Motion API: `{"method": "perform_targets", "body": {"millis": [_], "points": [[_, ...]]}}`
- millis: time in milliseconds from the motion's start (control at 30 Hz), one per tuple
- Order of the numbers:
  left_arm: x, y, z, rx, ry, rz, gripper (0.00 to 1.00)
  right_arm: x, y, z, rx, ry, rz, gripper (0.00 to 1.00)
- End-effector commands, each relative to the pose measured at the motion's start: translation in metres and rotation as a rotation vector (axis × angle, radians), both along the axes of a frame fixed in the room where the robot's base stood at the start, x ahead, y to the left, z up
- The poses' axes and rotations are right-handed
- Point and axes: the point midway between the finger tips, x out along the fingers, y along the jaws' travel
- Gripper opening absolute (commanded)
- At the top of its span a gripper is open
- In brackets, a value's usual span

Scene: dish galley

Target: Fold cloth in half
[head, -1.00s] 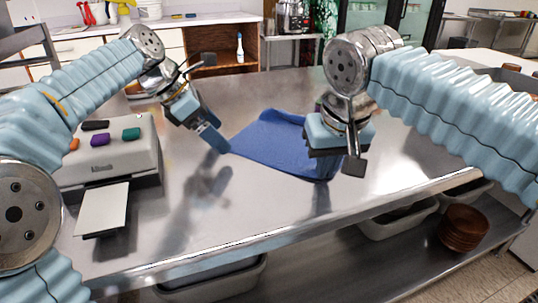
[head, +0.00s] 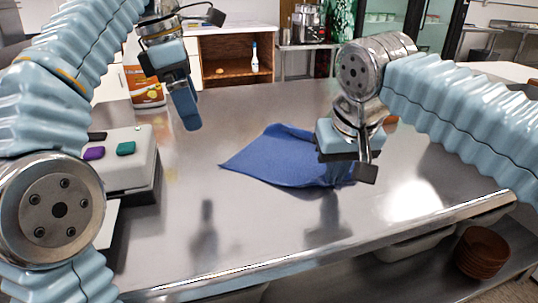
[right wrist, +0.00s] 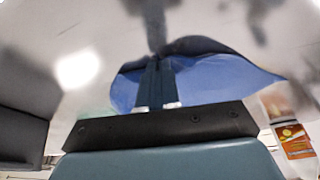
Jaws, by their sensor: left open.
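The blue cloth (head: 278,158) lies on the steel table in the head view, with a pointed corner to the left and a raised, rumpled right end.
A pale box-like device (head: 130,165) with coloured knobs stands at the left of the table (head: 270,240). An orange-labelled bottle (head: 143,82) is behind my left gripper. The table in front of the cloth is clear. Brown bowls (head: 481,252) are on the shelf below.

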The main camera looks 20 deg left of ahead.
Motion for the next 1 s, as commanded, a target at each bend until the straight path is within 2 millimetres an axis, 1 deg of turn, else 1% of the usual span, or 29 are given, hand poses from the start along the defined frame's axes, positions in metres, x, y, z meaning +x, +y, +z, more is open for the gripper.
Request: {"method": "perform_targets", "body": {"millis": [33, 100, 167, 300, 333, 500, 533, 733, 933, 1000], "points": [[0.0019, -0.0019, -0.0045, 0.005, 0.005, -0.001, 1.0, 0.0001, -0.0001, -0.0027, 0.0, 0.0, 0.0, 0.0], [0.0022, -0.0019, -0.005, 0.005, 0.005, -0.001, 1.0, 0.0001, -0.0001, -0.0031, 0.0, 0.0, 0.0, 0.0], [0.0022, -0.0018, -0.0053, 0.005, 0.005, 0.0, 1.0, 0.0001, -0.0001, -0.0034, 0.0, 0.0, 0.0, 0.08], [0.0025, -0.0016, -0.006, 0.004, 0.005, 0.0, 1.0, 0.0001, -0.0001, -0.0039, 0.0, 0.0, 0.0, 0.29], [0.0026, -0.0016, -0.0062, 0.004, 0.005, 0.0, 1.0, 0.0002, 0.0, -0.004, 0.0, 0.0, 0.0, 0.32], [0.0029, -0.0013, -0.0068, 0.004, 0.005, 0.001, 1.0, 0.0004, -0.0001, -0.0044, 0.0, 0.0, 0.0, 0.32], [0.0029, -0.0013, -0.0069, 0.004, 0.005, 0.001, 1.0, 0.0004, -0.0001, -0.0045, 0.0, 0.0, 0.0, 0.33], [0.0029, -0.0011, -0.0074, 0.004, 0.005, 0.002, 1.0, 0.0004, 0.0001, -0.005, 0.0, 0.0, 0.0, 0.64], [0.003, -0.0011, -0.008, 0.004, 0.005, 0.002, 1.0, 0.0003, 0.0, -0.0055, 0.0, 0.0, 0.0, 0.64], [0.0029, -0.001, -0.0081, 0.004, 0.005, 0.002, 1.0, 0.0004, 0.0001, -0.0057, 0.0, 0.0, 0.0, 0.74]]}}
